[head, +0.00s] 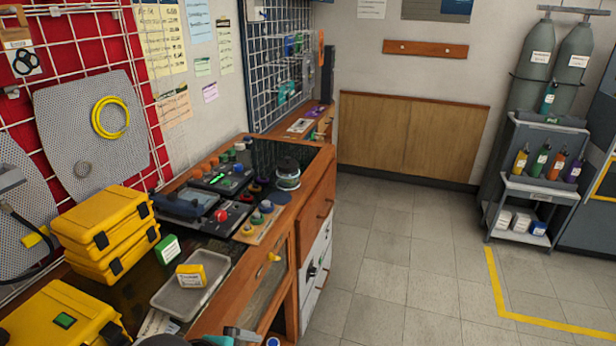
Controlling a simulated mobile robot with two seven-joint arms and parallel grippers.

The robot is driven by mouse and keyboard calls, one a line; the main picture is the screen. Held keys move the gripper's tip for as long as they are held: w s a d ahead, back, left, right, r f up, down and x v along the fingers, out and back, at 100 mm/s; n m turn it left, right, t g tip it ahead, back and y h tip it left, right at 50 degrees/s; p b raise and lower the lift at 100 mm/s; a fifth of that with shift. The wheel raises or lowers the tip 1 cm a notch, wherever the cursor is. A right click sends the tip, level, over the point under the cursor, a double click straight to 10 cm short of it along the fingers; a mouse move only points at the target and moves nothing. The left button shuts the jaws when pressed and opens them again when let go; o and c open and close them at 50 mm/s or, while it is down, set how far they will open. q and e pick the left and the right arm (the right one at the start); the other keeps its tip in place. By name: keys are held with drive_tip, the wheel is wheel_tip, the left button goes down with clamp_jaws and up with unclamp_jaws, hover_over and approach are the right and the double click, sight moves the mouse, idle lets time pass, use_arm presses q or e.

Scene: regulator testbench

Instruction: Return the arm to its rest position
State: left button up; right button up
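Neither of my grippers shows clearly in the head view. At the bottom edge, left of centre, small dark, grey and teal parts are cut off by the frame. I cannot tell whether they belong to one of my arms or to a tool. No fingertips can be made out, and nothing held is visible. The workbench (208,322) runs along the left wall. A grey tray (172,300) on it has a yellow box (198,275) with a white label at its edge. A green box (168,249) stands behind the tray.
Yellow cases (105,235) are stacked at the left, with another yellow case (62,318) in front. Control panels with knobs (225,215) fill the bench's far part. A grey cart (540,195) with bottles stands at the right by gas cylinders (570,60). The tiled floor (400,260) between is clear.

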use_arm(q)
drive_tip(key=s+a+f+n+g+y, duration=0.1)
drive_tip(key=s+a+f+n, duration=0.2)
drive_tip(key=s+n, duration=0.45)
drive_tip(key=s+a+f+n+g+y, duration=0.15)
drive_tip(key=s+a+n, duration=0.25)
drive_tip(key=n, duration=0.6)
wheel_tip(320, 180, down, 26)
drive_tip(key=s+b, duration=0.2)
drive_tip(key=b, duration=0.1)
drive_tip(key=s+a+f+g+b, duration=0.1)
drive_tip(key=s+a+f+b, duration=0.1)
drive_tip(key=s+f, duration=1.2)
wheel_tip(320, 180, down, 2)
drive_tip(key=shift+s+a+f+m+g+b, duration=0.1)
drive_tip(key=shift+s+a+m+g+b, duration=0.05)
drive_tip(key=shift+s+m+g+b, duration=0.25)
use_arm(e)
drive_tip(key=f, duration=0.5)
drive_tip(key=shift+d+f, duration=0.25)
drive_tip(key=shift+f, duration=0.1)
